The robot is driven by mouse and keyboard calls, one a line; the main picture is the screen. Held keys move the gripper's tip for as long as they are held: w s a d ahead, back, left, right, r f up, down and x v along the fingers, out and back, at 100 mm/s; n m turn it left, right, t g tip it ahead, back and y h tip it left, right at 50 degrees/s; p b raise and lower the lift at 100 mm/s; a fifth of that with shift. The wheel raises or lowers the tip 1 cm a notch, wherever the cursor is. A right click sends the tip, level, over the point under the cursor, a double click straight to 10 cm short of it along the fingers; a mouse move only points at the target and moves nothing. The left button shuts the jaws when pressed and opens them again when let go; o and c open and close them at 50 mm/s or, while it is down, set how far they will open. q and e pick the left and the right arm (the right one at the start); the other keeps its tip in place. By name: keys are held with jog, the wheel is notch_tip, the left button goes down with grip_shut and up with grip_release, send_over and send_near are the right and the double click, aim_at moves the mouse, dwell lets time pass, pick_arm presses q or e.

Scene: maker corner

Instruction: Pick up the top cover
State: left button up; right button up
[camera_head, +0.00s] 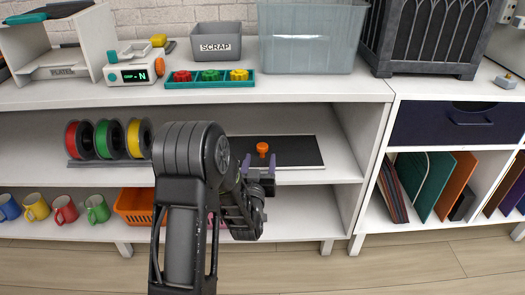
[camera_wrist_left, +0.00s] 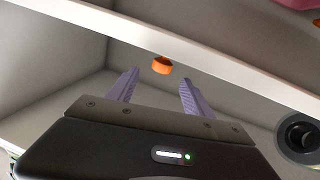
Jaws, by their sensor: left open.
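A flat black panel (camera_head: 302,151) lies on the middle shelf and looks like the top cover, though I cannot be sure. An orange knob (camera_head: 262,147) stands at its left part. My left gripper (camera_head: 260,159) is open, its two purple fingers pointing toward the knob from the front. In the left wrist view the knob (camera_wrist_left: 161,65) shows beyond and between the fingertips (camera_wrist_left: 160,77), with nothing held. The panel cannot be made out there. My left arm hides part of the shelf. My right gripper is not in view.
The upper shelf board (camera_head: 300,90) overhangs the middle shelf. Spools (camera_head: 104,139) stand to the left. A scrap bin (camera_head: 216,42), a clear tub (camera_head: 310,40) and a teal tray (camera_head: 211,84) with coloured pieces stand on top. Mugs and an orange basket (camera_head: 135,205) are below.

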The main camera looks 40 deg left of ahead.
aim_at(261, 150)
pick_arm(q)
jog(key=shift+w+f, duration=0.1)
jog(key=shift+b+x, duration=0.3)
jog(key=shift+x, duration=0.95)
jog(key=b+x, duration=0.1)
jog(key=x, duration=0.3)
jog(key=shift+a+b, duration=0.25)
jog(key=shift+b, duration=0.15)
jog(key=shift+w+a, duration=0.25)
jog(key=shift+w, duration=0.15)
jog(key=shift+c, duration=0.2)
grip_shut()
